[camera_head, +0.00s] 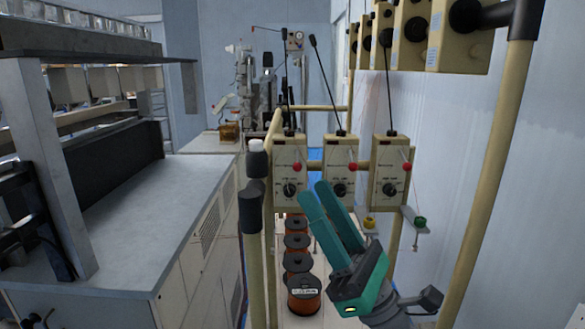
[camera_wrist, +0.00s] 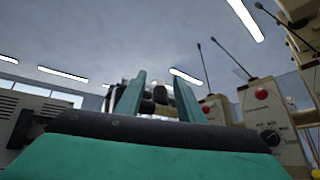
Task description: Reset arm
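My gripper (camera_head: 328,210) is teal and shows at the lower middle right of the head view, in front of the tension control boxes. Its two long fingers point up and to the left, with a gap between them. In the wrist view the fingers of my gripper (camera_wrist: 160,88) stand apart, and I see nothing held between them. Several beige control boxes with black knobs and red buttons stand behind it, among them the left box (camera_head: 290,165), the middle box (camera_head: 341,190) and the right box (camera_head: 391,165).
Orange wire spools (camera_head: 304,294) stand in a row left of my gripper. A grey-topped machine cabinet (camera_head: 160,195) fills the left side. A beige frame post (camera_head: 490,180) and a white wall (camera_head: 450,110) are on the right. Small green and yellow guides (camera_head: 419,222) sit close by.

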